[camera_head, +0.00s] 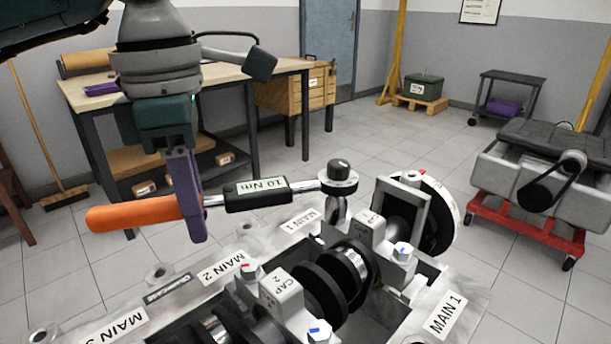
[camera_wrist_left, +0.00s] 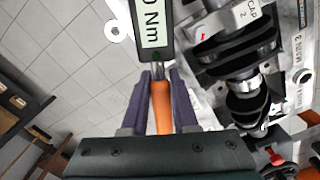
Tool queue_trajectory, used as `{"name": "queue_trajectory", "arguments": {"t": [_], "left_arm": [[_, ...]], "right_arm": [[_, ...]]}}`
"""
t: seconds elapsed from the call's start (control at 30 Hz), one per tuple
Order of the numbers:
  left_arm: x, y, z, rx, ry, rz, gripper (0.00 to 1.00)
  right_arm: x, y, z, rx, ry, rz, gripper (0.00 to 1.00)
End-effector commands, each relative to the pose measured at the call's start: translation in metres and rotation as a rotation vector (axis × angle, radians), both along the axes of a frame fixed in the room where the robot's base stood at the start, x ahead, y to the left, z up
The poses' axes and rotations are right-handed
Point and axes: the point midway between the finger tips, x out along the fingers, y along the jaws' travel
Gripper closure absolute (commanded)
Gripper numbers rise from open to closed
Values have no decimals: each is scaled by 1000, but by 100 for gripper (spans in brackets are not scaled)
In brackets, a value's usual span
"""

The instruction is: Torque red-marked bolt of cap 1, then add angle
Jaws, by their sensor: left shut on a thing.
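My left gripper (camera_head: 186,200) is shut on the orange handle of a torque wrench (camera_head: 258,194); its purple fingers also show in the left wrist view (camera_wrist_left: 161,82). The wrench lies roughly level above the engine block, its label reading 10 Nm. Its round head (camera_head: 339,177), with a socket below, is beside cap 1 (camera_head: 370,228), at the far side. I cannot tell whether the socket sits on a bolt; cap 1's red-marked bolt is not visible. Cap 1's near bolt (camera_head: 403,251) has a blue mark. Cap 2 (camera_head: 283,291) has a red-marked bolt (camera_head: 249,269) and a blue-marked one (camera_head: 319,331).
The crankshaft (camera_head: 323,290) lies in the block (camera_head: 465,290). A white-rimmed wheel (camera_head: 445,215) with a red mark stands at its end. A workbench (camera_head: 240,78) is behind, a red-based stand (camera_head: 525,215) at right. Open floor lies between.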

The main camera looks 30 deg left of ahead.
Motion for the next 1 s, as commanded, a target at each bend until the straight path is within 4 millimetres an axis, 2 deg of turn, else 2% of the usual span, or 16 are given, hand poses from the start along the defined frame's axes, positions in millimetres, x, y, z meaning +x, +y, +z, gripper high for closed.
{"name": "queue_trajectory", "arguments": {"t": [1.0], "left_arm": [[5, 4, 1, 0, -3, -41, 100]], "right_arm": [[0, 0, -5, 1, 0, -1, 0]]}}
